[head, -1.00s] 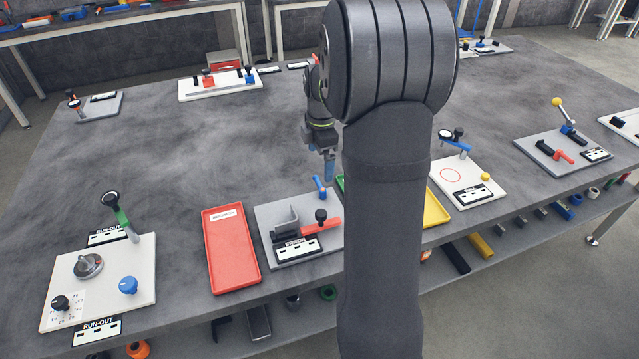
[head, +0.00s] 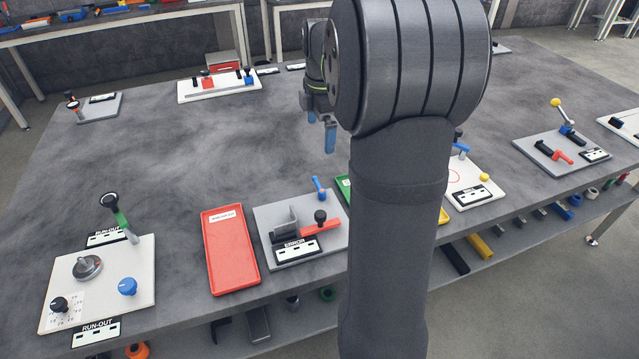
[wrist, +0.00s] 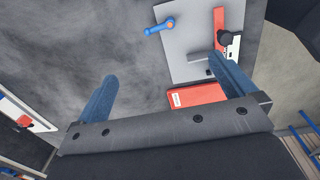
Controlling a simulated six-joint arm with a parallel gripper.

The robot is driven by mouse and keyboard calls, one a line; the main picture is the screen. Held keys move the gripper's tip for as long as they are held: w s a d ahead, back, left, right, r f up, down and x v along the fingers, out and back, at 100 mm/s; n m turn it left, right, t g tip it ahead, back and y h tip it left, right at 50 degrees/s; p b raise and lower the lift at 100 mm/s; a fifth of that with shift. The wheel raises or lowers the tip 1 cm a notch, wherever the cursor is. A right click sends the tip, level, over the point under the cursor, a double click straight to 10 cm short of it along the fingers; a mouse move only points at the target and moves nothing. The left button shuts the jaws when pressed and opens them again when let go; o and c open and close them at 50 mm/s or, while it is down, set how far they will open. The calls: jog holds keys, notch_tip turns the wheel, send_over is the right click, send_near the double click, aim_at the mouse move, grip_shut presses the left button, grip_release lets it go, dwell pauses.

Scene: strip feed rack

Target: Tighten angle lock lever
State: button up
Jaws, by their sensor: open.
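A grey plate (head: 270,217) at the table's front middle carries a small blue lever (head: 319,188) at its back right corner. It also carries a red bar (head: 321,228) with a black knob (head: 320,216) and a grey angled block (head: 287,220). In the wrist view the blue lever (wrist: 160,26) lies at the top, beyond my fingertips, and the red bar (wrist: 219,22) is at top right. The pictures do not name which lever is the angle lock. My gripper (head: 330,150) has blue fingers, is open and empty, and hangs above the table behind the plate, apart from the lever.
A red tray (head: 252,262) lies left of the plate. A green tray (head: 343,187) is partly hidden behind my arm on the right. A white dial board (head: 145,285) stands at front left, and another white board (head: 480,175) is at right. The table behind the plate is clear.

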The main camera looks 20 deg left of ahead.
jog(key=shift+r, duration=0.3)
